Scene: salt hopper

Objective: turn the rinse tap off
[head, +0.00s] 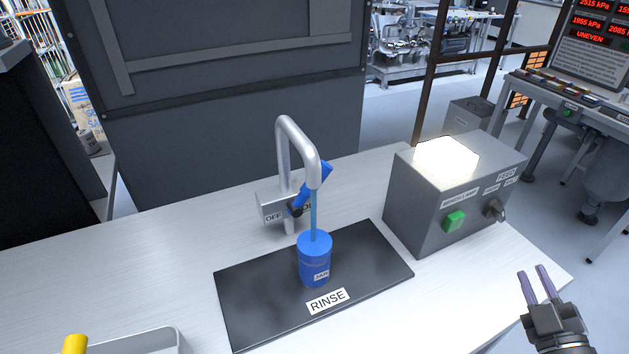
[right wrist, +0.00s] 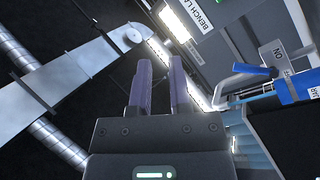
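The silver rinse tap (head: 299,144) stands behind the black mat. Its blue lever (head: 315,183) slants up to the right, towards the partly hidden ON side of a plate (head: 272,206) whose OFF side is on the left. A blue stream (head: 314,212) runs from the spout into the blue jar (head: 314,262). The lever (right wrist: 250,69) and jar (right wrist: 298,88) also show at the right of the right wrist view. My right gripper (head: 535,285) is open and empty at the bench's right end, well away from the tap. My left gripper is out of view.
A black mat labelled RINSE (head: 250,302) lies under the jar. A grey box (head: 416,212) with a glowing lamp, a green button (head: 453,221) and a knob stands between tap and right gripper. A pale tray (head: 150,340) and a yellow object (head: 75,344) are at lower left.

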